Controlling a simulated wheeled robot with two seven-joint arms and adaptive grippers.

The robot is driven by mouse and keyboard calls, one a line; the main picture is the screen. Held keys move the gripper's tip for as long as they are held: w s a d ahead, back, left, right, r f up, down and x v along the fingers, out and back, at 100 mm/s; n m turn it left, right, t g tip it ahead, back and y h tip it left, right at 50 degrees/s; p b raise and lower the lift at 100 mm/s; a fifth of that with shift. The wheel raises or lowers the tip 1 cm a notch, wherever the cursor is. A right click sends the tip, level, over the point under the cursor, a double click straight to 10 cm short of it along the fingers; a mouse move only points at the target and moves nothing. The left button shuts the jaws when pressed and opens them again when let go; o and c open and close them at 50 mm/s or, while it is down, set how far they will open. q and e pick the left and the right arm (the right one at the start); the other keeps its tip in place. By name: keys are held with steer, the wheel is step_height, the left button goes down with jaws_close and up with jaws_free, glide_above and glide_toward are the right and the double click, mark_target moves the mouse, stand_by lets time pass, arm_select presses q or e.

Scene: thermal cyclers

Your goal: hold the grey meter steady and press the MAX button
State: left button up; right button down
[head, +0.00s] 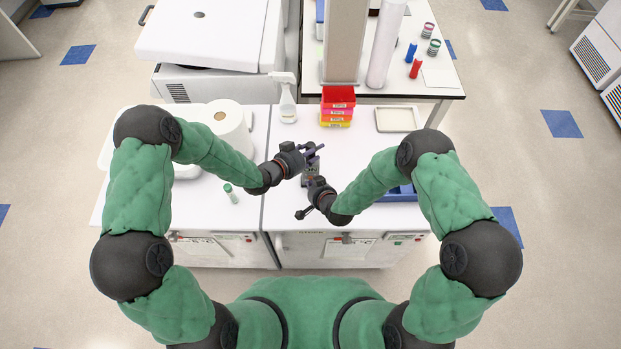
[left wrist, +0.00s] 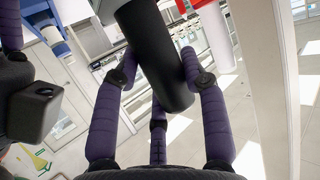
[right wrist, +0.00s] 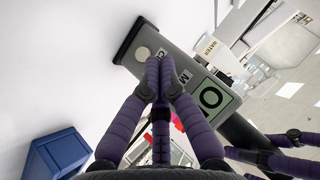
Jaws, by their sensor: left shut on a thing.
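The grey meter (head: 311,172) stands off the bench's front part between my two grippers; its upper part is covered in the head view. In the right wrist view its grey face (right wrist: 181,68) shows a pale round button (right wrist: 142,53), part of an "M" label and a display reading like "O". My left gripper (head: 312,151) is shut around a thick black cylinder (left wrist: 150,55) that appears to be the meter's handle. My right gripper (right wrist: 158,62) has its fingers together, tips over the face beside the round button, partly covering the labels. Contact cannot be told.
Stacked red, pink and yellow bins (head: 338,107), a spray bottle (head: 287,103) and a pale tray (head: 397,119) stand behind. A paper roll (head: 226,122) and a green-capped tube (head: 230,192) are at the left. A blue tray (right wrist: 52,155) lies near my right arm.

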steer(key=shift+w, duration=0.35)
stand_by(0.5)
steer(key=shift+s, duration=0.8)
steer(key=shift+s+d, duration=0.1)
steer(key=shift+s, duration=2.4)
arm_select(q)
steer(key=o, duration=1.4)
steer(key=shift+s+a, duration=0.1)
